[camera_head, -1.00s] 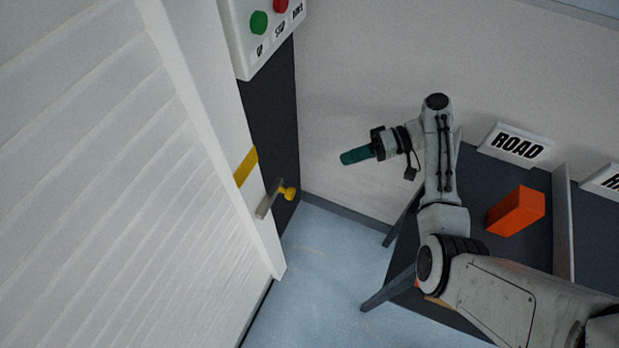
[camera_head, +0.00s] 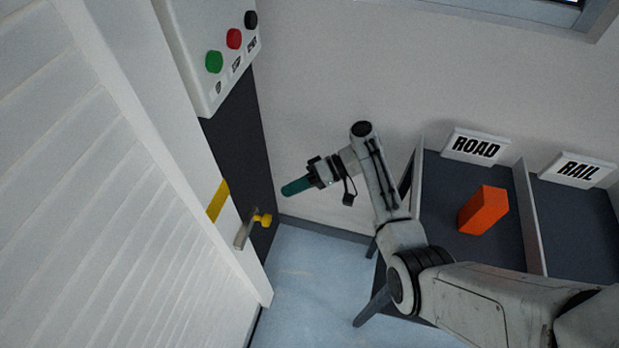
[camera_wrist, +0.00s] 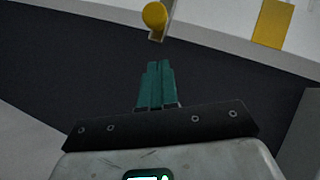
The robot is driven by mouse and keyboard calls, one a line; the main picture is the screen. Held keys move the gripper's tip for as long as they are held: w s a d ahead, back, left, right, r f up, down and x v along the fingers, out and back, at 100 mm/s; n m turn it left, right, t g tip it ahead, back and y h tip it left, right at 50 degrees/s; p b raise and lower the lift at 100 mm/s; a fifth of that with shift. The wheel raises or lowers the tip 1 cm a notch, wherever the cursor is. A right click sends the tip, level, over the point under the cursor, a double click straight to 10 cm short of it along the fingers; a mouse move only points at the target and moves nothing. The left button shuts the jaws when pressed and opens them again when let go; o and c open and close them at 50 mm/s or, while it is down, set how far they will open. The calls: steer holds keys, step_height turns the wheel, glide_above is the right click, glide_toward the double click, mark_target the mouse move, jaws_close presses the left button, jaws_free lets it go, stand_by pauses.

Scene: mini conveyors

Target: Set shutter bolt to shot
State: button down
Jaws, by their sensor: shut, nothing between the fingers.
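The shutter bolt has a yellow knob (camera_head: 262,220) and a grey metal bar (camera_head: 244,235), low on the white shutter frame (camera_head: 190,165) beside a dark panel. In the wrist view the yellow knob (camera_wrist: 155,15) is at the top, just beyond my fingertips, with part of the grey bar (camera_wrist: 157,36) below it. My gripper (camera_head: 287,191) has teal fingers, shut and empty, pointing left. It is above and to the right of the knob in the head view and apart from it. The fingers also show in the wrist view (camera_wrist: 157,66).
A control box (camera_head: 213,50) with green, red and black buttons is above the dark panel (camera_head: 238,140). A yellow stripe (camera_head: 218,201) marks the frame. At right, a dark divided table (camera_head: 450,180) carries an orange block (camera_head: 484,210) and ROAD and RAIL signs. Blue floor (camera_head: 310,265) lies between.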

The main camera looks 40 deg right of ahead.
steer(key=shift+s+a+f+p, duration=0.2)
steer(key=shift+a+f, duration=0.2)
steer(key=shift+a, duration=0.4)
steer(key=shift+s+a+f+p, duration=0.15)
steer(key=shift+a+f+p, duration=0.15)
steer(key=shift+a, duration=0.45)
steer(key=shift+s+a+f+p, duration=0.2)
steer(key=shift+a+f, duration=0.25)
steer(key=shift+a, duration=0.35)
steer(key=s+a+p, duration=0.1)
steer(key=a, duration=0.1)
steer(key=s+a+p, duration=0.1)
steer(key=s+a, duration=0.1)
